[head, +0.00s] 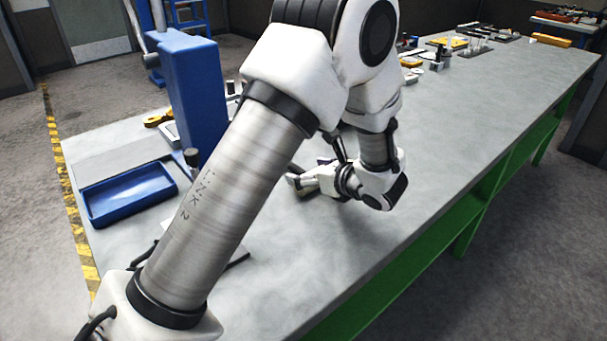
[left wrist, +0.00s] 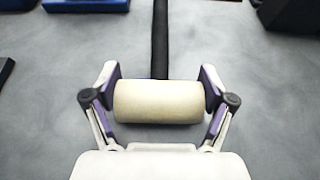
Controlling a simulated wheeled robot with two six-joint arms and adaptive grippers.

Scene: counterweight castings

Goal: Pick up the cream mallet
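The cream mallet has a pale cylindrical head (left wrist: 158,101) and a long black handle that runs up to the top edge of the left wrist view. My left gripper (left wrist: 159,88) has one purple-padded finger at each end of the head, and both pads appear to touch it. In the head view my left gripper (head: 309,183) is low over the bench, with its fingers pointing left. My own arm and wrist hide most of the mallet there. I cannot see whether the mallet rests on the bench. My right gripper is not in view.
A blue tray (head: 92,217) lies at the left of the grey bench (head: 447,128). A blue upright block (head: 197,97) stands behind it. Small tools and a yellow item (head: 449,42) are at the far end. The bench front right of my gripper is clear.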

